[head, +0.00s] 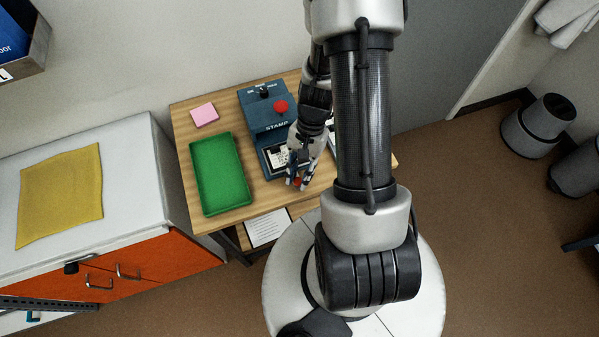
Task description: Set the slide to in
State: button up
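A blue stamp machine (258,116) with a red round knob (281,106) and a small black knob (264,92) on top stands on the wooden table. Its slide (266,165), a dark plate with a white label-like piece, shows at the machine's front, partly behind my gripper. My gripper (300,184) points down at the slide's near end, close to the table's front edge. A small red part shows between its fingers. Whether the fingers touch or grip that part is too small to tell.
A green tray (197,177) lies left of the machine, with a pink pad (204,114) behind it. A white sheet (268,227) is below the table's front edge. A white cabinet (125,150) with a yellow cloth (60,195) stands at left. My arm hides the table's right part.

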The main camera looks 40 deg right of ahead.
grip_shut()
jog(key=w, duration=0.2)
jog(key=w+d+p, duration=0.1)
jog(key=w, duration=0.2)
jog(key=w+d, duration=0.1)
jog(key=w, duration=0.1)
jog(key=shift+w+d, duration=0.1)
jog(key=shift+w, duration=0.3)
jog(key=shift+s, duration=0.2)
jog(key=o, duration=0.5)
grip_release()
jog(key=v, duration=1.2)
